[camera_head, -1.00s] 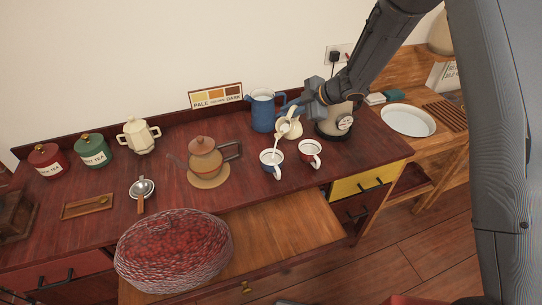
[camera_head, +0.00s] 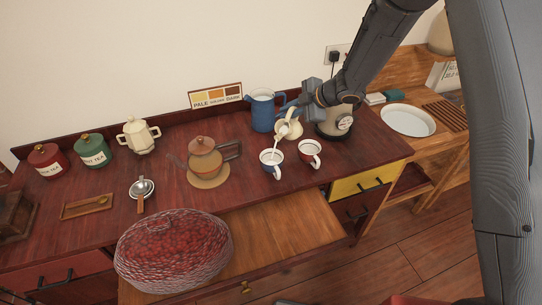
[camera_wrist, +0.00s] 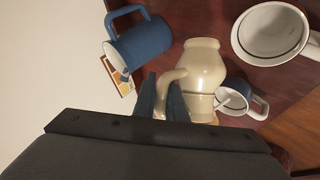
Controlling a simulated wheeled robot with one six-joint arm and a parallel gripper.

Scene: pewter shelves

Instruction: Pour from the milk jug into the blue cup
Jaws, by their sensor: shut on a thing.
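The cream milk jug (camera_head: 291,126) is tilted in the air, its mouth toward the blue cup (camera_head: 270,167). A thin white stream runs from the jug down to the cup's mouth. The blue cup stands upright on the dark red top, with white inside. My gripper (camera_head: 297,104) is shut on the jug's handle, above and behind the cup. In the wrist view my gripper's fingers (camera_wrist: 161,97) close around the handle of the jug (camera_wrist: 205,65). The blue cup (camera_wrist: 236,92) shows just beyond the jug there. The milk level inside the jug is hidden.
A red cup (camera_head: 308,158) stands close right of the blue cup. A blue pitcher (camera_head: 263,112) stands behind left, and a brown teapot (camera_head: 204,160) is to the left. An appliance with a dark base (camera_head: 333,133) is to the right. An open drawer (camera_head: 290,236) juts out in front.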

